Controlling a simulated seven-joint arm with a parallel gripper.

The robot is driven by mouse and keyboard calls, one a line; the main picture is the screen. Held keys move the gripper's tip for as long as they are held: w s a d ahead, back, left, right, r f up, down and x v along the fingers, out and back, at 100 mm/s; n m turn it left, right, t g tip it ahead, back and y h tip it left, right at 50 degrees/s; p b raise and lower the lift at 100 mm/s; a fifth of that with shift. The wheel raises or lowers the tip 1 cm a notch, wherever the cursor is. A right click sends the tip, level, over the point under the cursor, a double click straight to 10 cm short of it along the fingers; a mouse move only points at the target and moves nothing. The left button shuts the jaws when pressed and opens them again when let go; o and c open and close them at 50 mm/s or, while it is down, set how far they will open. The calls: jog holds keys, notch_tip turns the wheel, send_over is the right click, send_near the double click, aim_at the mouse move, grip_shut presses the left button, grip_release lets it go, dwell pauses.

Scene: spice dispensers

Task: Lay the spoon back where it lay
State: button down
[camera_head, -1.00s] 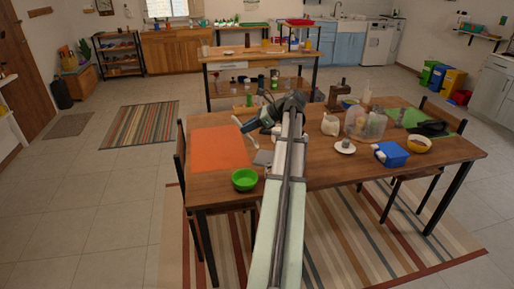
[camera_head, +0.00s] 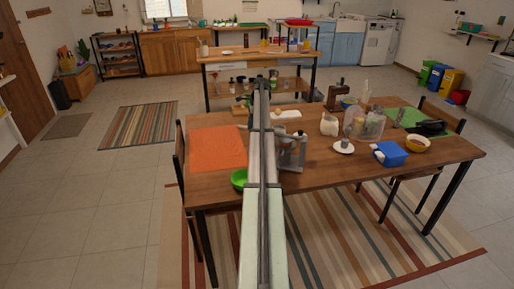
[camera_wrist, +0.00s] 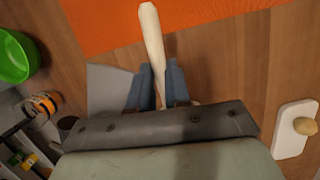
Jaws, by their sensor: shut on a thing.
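My gripper (camera_wrist: 162,90) is shut on a pale spoon (camera_wrist: 151,38) in the wrist view. The spoon's long part sticks out past the fingers, and its tip overlaps the edge of the orange mat (camera_wrist: 105,22). Its other end is hidden between the fingers and behind the gripper body. Whether the spoon touches the table cannot be told. In the head view my arm hides the fingers and the spoon; the orange mat (camera_head: 216,148) lies left of the arm.
A green bowl (camera_wrist: 14,56) and a grey flat piece (camera_wrist: 106,88) are left of the fingers. A white board (camera_wrist: 294,130) with a roundish tan item is at right.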

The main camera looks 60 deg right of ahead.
jog(key=shift+s+d+g, duration=0.3)
jog(key=shift+s+g, duration=0.1)
jog(key=shift+s, duration=0.15)
jog(key=shift+s+n+g+h, duration=0.1)
jog(key=shift+n+g+h, duration=0.4)
jog(key=shift+g+h, duration=0.3)
jog(key=shift+f, duration=4.95)
jog(key=shift+f, duration=0.1)
jog(key=c, duration=1.1)
grip_release()
notch_tip(320, 180, up, 12)
jog(key=shift+r, duration=0.1)
